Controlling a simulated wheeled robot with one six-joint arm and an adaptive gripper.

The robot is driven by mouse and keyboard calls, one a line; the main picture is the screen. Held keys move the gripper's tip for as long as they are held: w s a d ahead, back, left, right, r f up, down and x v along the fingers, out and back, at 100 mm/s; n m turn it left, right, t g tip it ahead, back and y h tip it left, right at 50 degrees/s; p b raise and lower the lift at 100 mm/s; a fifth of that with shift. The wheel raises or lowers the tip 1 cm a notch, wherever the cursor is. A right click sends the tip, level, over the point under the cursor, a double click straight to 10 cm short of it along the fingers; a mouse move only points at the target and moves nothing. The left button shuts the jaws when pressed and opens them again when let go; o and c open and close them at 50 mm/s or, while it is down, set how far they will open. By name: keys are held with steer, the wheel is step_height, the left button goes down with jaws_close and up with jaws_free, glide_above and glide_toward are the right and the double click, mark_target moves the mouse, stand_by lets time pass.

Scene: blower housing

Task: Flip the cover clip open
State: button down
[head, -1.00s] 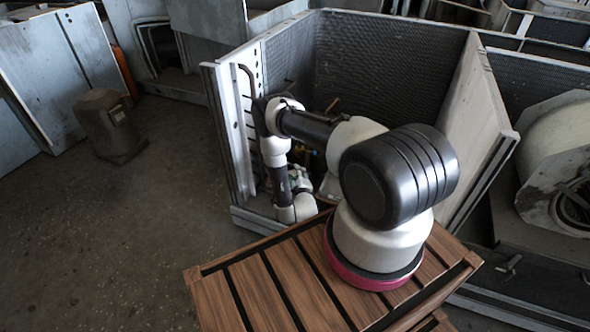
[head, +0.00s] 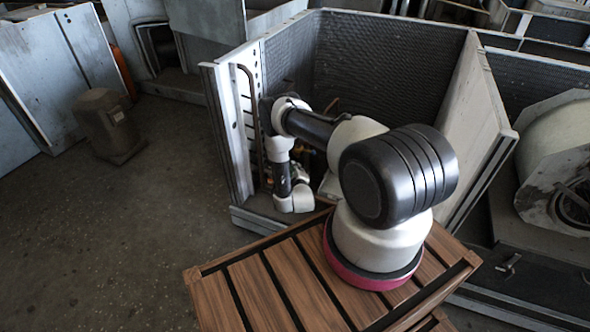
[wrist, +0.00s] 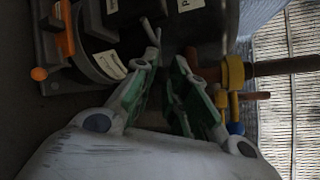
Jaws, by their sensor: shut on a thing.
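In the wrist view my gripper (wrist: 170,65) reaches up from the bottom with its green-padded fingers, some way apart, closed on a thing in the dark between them. A bent grey metal piece (wrist: 153,35) stands at the left fingertip; it looks like part of the cover clip, but shadow hides its shape and how the fingers hold it. A dark labelled housing (wrist: 125,25) lies just beyond the fingertips. In the head view my gripper and the clip are hidden behind my arm and the cabinet parts.
In the wrist view a yellow fitting (wrist: 234,72) on a brown pipe (wrist: 275,67) stands close by the right finger.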

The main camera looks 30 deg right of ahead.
steer(key=shift+w+d+n+t+y, duration=0.25)
steer(key=shift+d+n+y, duration=0.2)
steer(key=shift+n+y, duration=0.45)
steer(key=shift+w+d+n+t+y, duration=0.1)
steer(key=shift+d+n+t+y, duration=0.3)
steer(key=shift+y, duration=0.7)
steer(key=c, duration=1.4)
jaws_free()
steer(key=shift+o, duration=0.2)
steer(key=v, duration=0.8)
steer(key=shift+r, duration=0.15)
